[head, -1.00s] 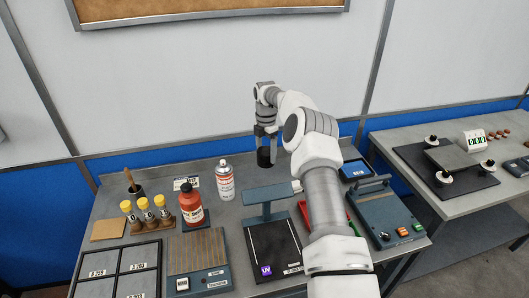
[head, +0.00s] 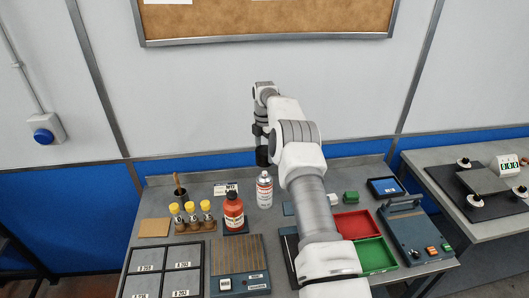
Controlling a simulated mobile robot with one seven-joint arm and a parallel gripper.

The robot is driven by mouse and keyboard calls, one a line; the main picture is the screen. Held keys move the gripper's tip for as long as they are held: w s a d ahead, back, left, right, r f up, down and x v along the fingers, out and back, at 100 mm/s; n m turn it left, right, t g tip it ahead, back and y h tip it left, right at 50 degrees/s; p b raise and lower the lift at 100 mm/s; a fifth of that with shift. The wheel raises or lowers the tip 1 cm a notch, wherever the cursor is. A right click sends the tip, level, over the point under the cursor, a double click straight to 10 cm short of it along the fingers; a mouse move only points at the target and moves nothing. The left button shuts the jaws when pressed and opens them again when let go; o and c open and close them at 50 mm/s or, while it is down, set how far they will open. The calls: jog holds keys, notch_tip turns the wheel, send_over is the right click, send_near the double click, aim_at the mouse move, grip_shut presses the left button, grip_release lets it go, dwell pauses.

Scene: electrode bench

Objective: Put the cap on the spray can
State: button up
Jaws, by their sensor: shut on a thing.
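The spray can (head: 264,191), white with a red and orange label, stands upright near the back of the bench. My gripper (head: 261,146) is shut on the black cap (head: 262,158) and holds it directly above the can's top in the head view. The cap's lower edge is close to the can's top; I cannot tell whether they touch or how they line up in depth. The gripper's fingers are small and partly merge with the dark cap.
A red bottle (head: 233,211) stands left of the can, with yellow-capped vials (head: 190,212) beyond it. A red tray (head: 357,224) and a green tray (head: 374,256) lie to the right, partly behind my arm. A blue-grey device (head: 413,236) stands farther right.

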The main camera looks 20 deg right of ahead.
aim_at(265, 172)
jog(key=shift+f+b, duration=1.85)
jog(key=shift+f, duration=1.35)
jog(key=shift+f+b, duration=0.15)
jog(key=shift+b, duration=0.3)
jog(key=o, duration=1.1)
jog(key=shift+o, duration=0.2)
jog(key=shift+r+p, duration=2.2)
jog(key=shift+r, duration=1.35)
